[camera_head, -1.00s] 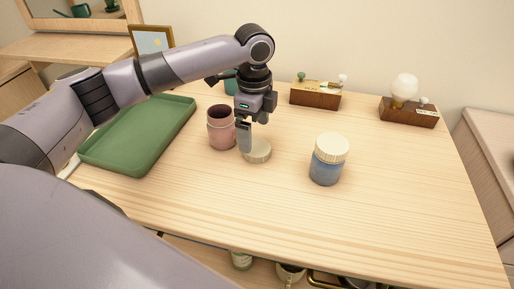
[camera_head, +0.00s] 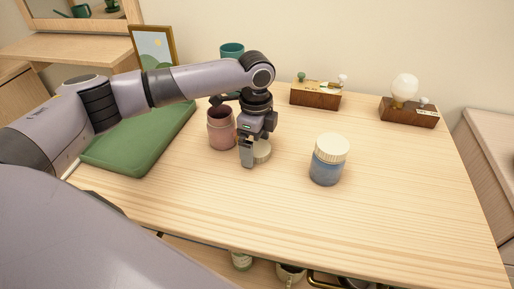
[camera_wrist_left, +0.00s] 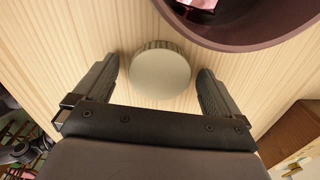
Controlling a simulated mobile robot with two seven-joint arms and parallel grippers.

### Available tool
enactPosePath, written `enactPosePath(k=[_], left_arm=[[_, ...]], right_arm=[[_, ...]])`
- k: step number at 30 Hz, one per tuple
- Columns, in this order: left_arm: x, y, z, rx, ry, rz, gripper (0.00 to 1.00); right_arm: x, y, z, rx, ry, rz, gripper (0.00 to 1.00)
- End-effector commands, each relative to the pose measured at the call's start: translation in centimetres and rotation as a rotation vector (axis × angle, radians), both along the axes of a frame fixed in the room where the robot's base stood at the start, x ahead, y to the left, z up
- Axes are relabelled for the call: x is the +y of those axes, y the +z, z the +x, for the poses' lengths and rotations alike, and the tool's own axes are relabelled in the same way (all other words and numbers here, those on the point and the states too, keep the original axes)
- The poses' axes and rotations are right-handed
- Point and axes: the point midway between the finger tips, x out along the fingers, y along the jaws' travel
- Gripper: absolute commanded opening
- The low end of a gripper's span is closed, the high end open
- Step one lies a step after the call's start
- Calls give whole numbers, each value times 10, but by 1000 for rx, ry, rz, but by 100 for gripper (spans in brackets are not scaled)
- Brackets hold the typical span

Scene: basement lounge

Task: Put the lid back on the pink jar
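The pink jar (camera_head: 221,132) stands open and upright on the table, left of my left gripper. Its dark pink rim (camera_wrist_left: 240,43) shows at the top of the left wrist view, with something pale and reddish inside. The cream ridged lid (camera_head: 263,152) lies flat on the table, right beside the jar, partly hidden by the gripper. My left gripper (camera_head: 248,160) is low over the lid, pointing down. In the left wrist view its two fingers are apart, one on each side of the lid (camera_wrist_left: 160,72), with gaps showing. My right gripper is out of view.
A blue jar with a cream lid (camera_head: 328,160) stands to the right. A green tray (camera_head: 140,150) lies left, under my arm. Two wooden blocks with knobs (camera_head: 315,96) (camera_head: 408,112), a teal cup (camera_head: 231,50) and a picture frame (camera_head: 153,45) are at the back. The front table is clear.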

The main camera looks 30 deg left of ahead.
Motion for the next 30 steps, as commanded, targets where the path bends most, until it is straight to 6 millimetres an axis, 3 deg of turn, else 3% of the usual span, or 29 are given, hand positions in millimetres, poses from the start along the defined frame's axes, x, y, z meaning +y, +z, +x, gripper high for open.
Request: enactPosePath(k=[1,4,5,14,20,25,30], left_arm=[[0,0,0,0,0,0,80],[0,0,0,0,0,0,48],[0,0,0,0,0,0,43],[0,1,0,0,0,0,43],[0,15,1,-3,1,-2,43],[0,46,1,-4,1,-3,43],[-1,96,1,-6,-1,-2,43]], right_arm=[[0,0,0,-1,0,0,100],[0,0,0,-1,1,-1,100],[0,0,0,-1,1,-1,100],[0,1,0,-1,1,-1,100],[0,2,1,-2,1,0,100],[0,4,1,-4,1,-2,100],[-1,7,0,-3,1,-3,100]])
